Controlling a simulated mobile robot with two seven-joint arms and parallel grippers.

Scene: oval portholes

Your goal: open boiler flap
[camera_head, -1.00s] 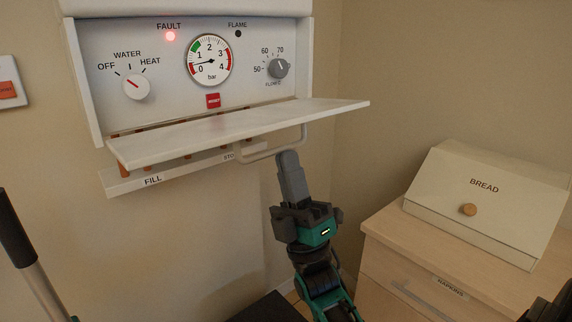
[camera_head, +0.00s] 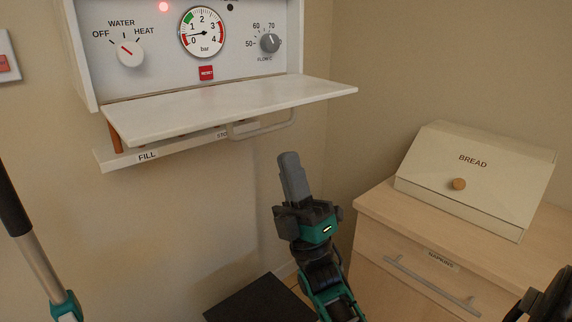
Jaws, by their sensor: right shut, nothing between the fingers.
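The boiler flap (camera_head: 225,105) is a white panel folded down and out, lying nearly level below the boiler's control panel (camera_head: 150,70). The panel behind it is exposed, with a pressure gauge (camera_head: 202,32), a red reset button (camera_head: 206,73), a lit red fault lamp (camera_head: 164,7) and two knobs. My right gripper (camera_head: 290,158) is shut and empty, below the flap and apart from it, pointing up. My left gripper is not in view.
A strip labelled FILL (camera_head: 148,156) runs under the flap, with a copper pipe (camera_head: 116,138). At right, a wooden cabinet (camera_head: 375,205) carries a bread box (camera_head: 475,175); its drawer is labelled NAPKINS. A wall switch (camera_head: 5,62) is at far left.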

